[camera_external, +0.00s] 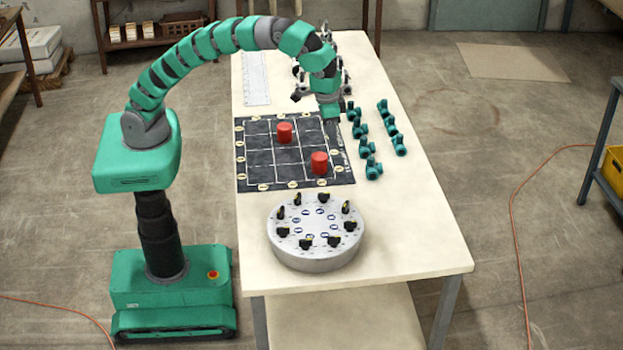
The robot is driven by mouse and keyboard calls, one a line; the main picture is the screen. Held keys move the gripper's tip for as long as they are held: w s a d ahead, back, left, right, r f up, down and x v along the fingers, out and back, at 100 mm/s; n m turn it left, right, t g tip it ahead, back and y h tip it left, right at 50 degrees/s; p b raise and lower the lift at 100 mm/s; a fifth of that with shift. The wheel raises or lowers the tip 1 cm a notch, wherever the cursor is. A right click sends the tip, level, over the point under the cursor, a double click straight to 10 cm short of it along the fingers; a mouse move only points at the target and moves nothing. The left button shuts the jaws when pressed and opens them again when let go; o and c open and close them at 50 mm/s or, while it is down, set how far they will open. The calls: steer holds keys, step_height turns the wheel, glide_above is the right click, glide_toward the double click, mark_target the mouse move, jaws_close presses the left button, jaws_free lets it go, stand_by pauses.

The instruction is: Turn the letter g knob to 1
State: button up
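A round grey drum (316,262) stands on the near part of the table. Several black knobs with small yellow marks ring its top, among them a front knob (306,241) and a right knob (346,207). Blue-edged label spots sit inside the ring. The letters and numbers are too small to read, so I cannot tell which knob is g or where it points. My gripper (331,116) hangs pointing down near the far right corner of the black mat, well away from the drum. Its fingers are too small and partly hidden to show whether they are open.
The black gridded mat (262,157) carries two red cylinders (284,132) (319,163). Several teal pipe pieces (373,170) stand to its right. A white panel (256,79) and dark objects lie at the far end. The table's near right area is clear.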

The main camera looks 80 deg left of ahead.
steer(key=g, duration=0.1)
glide_above(324, 193)
step_height(324, 193, down, 5)
steer(key=shift+y, duration=0.3)
step_height(324, 193, down, 13)
steer(key=shift+f, duration=0.2)
jaws_close()
